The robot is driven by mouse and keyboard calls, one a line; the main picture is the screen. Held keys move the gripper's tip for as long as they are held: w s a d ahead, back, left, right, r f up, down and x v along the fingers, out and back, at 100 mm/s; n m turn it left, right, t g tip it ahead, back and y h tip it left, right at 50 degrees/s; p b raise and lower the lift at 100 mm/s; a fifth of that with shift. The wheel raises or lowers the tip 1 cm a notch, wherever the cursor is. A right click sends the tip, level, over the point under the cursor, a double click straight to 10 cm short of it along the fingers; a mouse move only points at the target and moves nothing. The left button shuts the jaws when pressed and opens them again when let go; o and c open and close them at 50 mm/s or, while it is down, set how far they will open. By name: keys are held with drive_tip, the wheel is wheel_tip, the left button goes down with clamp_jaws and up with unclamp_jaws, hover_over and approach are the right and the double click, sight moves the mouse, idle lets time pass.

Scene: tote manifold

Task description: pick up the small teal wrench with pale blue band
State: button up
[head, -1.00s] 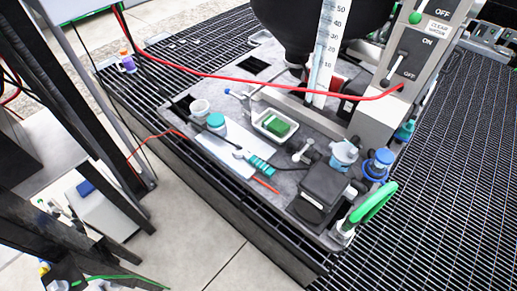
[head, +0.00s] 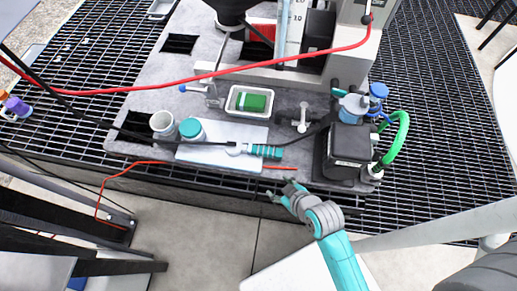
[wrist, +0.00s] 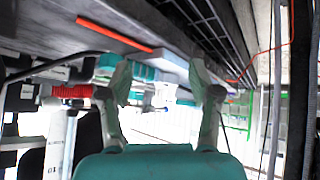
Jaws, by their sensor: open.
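The small wrench (head: 267,151) has a ribbed teal handle and a pale grey head. It lies at the right end of a pale flat board on the grey platform in the head view; I cannot make out its pale blue band clearly. My gripper (head: 280,190) is open and empty, just in front of the platform's near edge, apart from the wrench and nearer the camera. In the wrist view my gripper (wrist: 160,75) shows its two fingers spread. A teal ribbed piece (wrist: 112,63), probably the wrench handle, appears behind the left finger.
A thin red stick (head: 281,168) lies at the near platform edge. A black cable and a red hose (head: 215,76) cross the platform. A teal-lidded jar (head: 190,129), a white tray with a green block (head: 251,102), and a black box (head: 348,147) stand around the wrench.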

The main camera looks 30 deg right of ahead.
sight(255, 148)
drive_tip(key=w+n+g, duration=0.1)
drive_tip(key=w, duration=0.2)
drive_tip(key=w+r+n+g+y, duration=0.1)
drive_tip(key=w, duration=0.2)
drive_tip(key=w+n, duration=0.1)
drive_tip(key=w, duration=0.2)
drive_tip(key=shift+d+r+g+y, duration=0.1)
drive_tip(key=shift+r+g+y, duration=0.05)
drive_tip(key=shift+g+y, duration=0.2)
drive_tip(key=w+r+n+g, duration=0.1)
drive_tip(key=r, duration=0.1)
drive_tip(key=w+d+r+n+g, duration=0.1)
drive_tip(key=w+r, duration=0.1)
drive_tip(key=w+d+r+n+g+y, duration=0.1)
drive_tip(key=w, duration=0.1)
drive_tip(key=shift+w+r+n, duration=0.15)
drive_tip(key=shift+r+n, duration=0.15)
drive_tip(key=shift+r, duration=0.1)
drive_tip(key=shift+d+x, duration=0.15)
drive_tip(key=shift+x, duration=2.35)
drive_tip(key=shift+d+x, duration=0.1)
drive_tip(key=shift+x, duration=2.4)
drive_tip(key=shift+w, duration=0.1)
clamp_jaws()
